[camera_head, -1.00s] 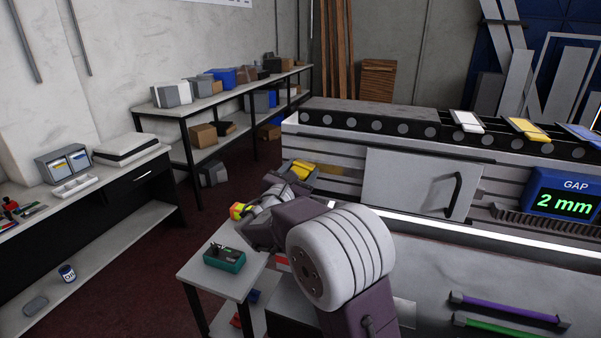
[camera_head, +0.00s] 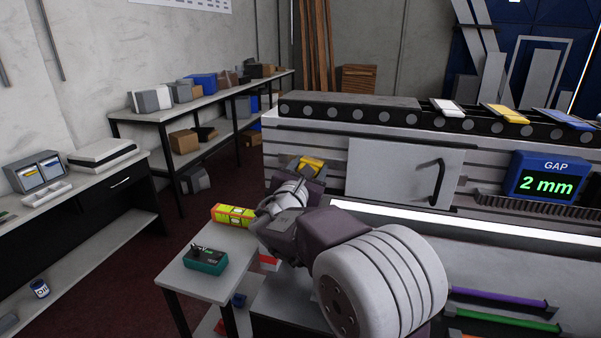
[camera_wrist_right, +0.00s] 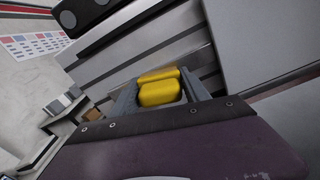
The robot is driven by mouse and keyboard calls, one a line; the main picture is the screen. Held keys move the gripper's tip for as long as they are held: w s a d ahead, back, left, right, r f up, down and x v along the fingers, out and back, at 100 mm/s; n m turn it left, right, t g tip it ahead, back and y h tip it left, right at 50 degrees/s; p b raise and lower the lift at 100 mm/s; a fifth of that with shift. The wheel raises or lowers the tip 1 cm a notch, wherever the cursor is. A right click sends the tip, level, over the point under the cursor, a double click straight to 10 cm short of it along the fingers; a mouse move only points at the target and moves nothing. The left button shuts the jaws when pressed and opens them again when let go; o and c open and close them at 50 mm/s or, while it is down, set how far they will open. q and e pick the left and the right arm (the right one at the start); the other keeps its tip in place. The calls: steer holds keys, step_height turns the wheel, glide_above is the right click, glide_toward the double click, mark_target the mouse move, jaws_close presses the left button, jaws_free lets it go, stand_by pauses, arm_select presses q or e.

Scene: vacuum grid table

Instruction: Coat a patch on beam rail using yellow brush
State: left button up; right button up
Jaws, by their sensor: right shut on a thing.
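My right gripper (camera_head: 306,168) is raised in front of the left end of the grey machine. It is shut on a yellow thing, which looks like the yellow brush (camera_head: 311,163). In the right wrist view the brush (camera_wrist_right: 158,92) shows as two rounded yellow parts between the grey fingers (camera_wrist_right: 163,94). Its bristles cannot be made out. Behind it are the machine's grey horizontal rails (camera_head: 316,144); whether the brush touches them cannot be told. Which part is the beam rail is unclear, and no coated patch can be made out. My left gripper is not in view.
A grey panel with a handle (camera_head: 403,172) and a "2 mm" gap display (camera_head: 545,179) are on the machine. Purple (camera_head: 499,297) and green (camera_head: 507,321) bars lie lower right.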

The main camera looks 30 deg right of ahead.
mark_target(287, 158)
steer(key=shift+s+d+f+b, duration=0.1)
steer(key=shift+s+d+b, duration=0.15)
steer(key=shift+b, duration=0.05)
steer(key=shift+s+d+b, duration=0.6)
steer(key=shift+s+d, duration=0.05)
steer(key=shift+s, duration=0.1)
steer(key=shift+w+a+r, duration=0.2)
steer(key=shift+w+a, duration=0.8)
steer(key=shift+w, duration=0.2)
steer(key=shift+w+a+p, duration=0.35)
steer(key=shift+w+a, duration=0.75)
steer(key=shift+w, duration=0.2)
steer(key=shift+w+a+p, duration=0.3)
steer(key=shift+w+a, duration=0.8)
steer(key=shift+w, duration=0.15)
